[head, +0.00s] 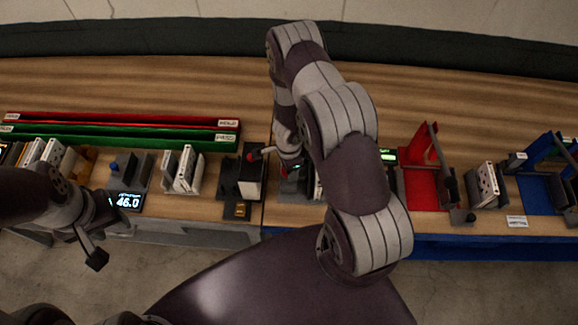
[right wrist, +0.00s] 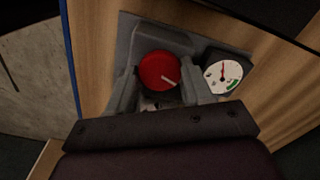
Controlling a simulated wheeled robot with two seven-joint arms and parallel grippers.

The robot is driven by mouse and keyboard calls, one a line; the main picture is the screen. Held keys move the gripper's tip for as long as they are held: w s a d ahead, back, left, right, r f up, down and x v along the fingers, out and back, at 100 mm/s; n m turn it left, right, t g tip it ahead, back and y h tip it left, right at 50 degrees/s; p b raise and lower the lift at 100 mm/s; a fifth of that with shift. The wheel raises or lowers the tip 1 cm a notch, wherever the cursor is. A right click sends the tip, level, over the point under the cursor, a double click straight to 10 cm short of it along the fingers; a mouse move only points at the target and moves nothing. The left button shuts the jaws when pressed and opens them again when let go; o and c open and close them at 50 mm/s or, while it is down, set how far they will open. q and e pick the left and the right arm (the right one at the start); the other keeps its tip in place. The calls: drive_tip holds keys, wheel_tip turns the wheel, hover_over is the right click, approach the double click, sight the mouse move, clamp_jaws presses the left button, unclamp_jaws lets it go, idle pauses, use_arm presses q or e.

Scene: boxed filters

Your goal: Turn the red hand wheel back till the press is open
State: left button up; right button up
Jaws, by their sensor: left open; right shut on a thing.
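The red hand wheel (right wrist: 158,70) shows in the right wrist view, with a pale mark pointing to the lower right on its face. It sits on a grey press (right wrist: 160,35). My right gripper (right wrist: 157,80) is shut on the wheel, with a grey finger on each side of it. In the head view my right gripper (head: 290,160) is down at the bench and my own arm hides most of the press. How far the press is open cannot be told. My left gripper (head: 96,232) is open and empty, in front of the bench at the left.
A round gauge (right wrist: 223,73) beside the wheel has a red needle pointing up and a green arc at lower right. A display reading 46.0 (head: 127,200) is near my left gripper. A red stand (head: 425,175) and a blue stand (head: 540,190) are at right. The bench's back is clear.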

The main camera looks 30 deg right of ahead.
drive_tip(key=shift+s+n, duration=0.1)
drive_tip(key=shift+n, duration=0.2)
drive_tip(key=o, duration=1)
drive_tip(key=shift+o, duration=0.2)
